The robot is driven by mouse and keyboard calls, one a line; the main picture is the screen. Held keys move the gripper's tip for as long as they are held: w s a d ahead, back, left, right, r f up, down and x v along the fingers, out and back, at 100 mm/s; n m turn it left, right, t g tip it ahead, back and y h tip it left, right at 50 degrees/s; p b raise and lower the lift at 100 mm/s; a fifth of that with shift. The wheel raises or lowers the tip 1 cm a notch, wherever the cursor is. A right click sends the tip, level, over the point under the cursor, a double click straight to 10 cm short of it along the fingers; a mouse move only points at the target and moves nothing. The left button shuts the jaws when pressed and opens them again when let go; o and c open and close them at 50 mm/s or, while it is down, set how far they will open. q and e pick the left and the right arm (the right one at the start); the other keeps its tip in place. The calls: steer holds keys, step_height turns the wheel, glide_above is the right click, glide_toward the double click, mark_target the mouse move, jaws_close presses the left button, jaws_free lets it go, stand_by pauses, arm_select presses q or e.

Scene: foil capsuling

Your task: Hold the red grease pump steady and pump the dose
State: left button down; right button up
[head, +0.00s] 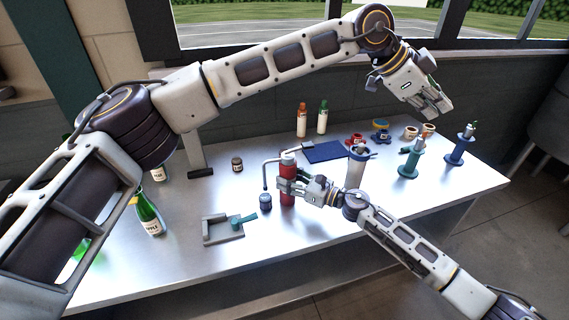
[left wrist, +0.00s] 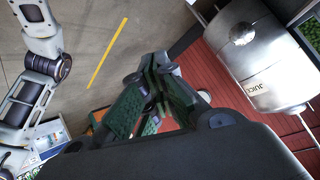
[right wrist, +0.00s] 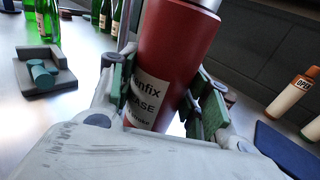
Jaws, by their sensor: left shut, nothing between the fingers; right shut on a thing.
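The red grease pump (head: 288,165) stands upright on the steel table in the head view, with a grey top and a bent metal tube (head: 267,172) beside it. In the right wrist view the pump body (right wrist: 172,55) fills the middle, with a partly covered white label. My right gripper (head: 287,189) is shut around the body, one finger on each side. My left gripper (head: 437,104) is shut and empty, raised over the far right of the table, well away from the pump. The left wrist view shows its green-padded fingers (left wrist: 158,66) together above the floor.
A small blue jar (head: 265,202) stands beside the pump. A grey fixture (head: 222,233) lies in front of it. Green bottles (head: 148,214) stand left, near my left arm.

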arm_select(q)
steer(key=w+a+f+n+t+h, duration=0.1)
steer(key=w+a+f+n, duration=0.1)
steer(key=a, duration=1)
steer(key=w+a+f+n+t+h, duration=0.1)
steer(key=w+a+f+n, duration=0.1)
steer(key=a, duration=1)
steer(key=w+a+f+n+t+h, duration=0.1)
steer(key=w+a+f+n+h, duration=0.1)
steer(key=w+a, duration=0.4)
steer(key=a+f+n, duration=0.1)
steer(key=a+f, duration=0.1)
steer(key=a, duration=0.3)
steer(key=shift+a+f, duration=0.3)
steer(key=shift+a, duration=0.1)
glide_above(301, 147)
steer(key=shift+d+f, duration=0.15)
steer(key=shift+f, duration=3.1)
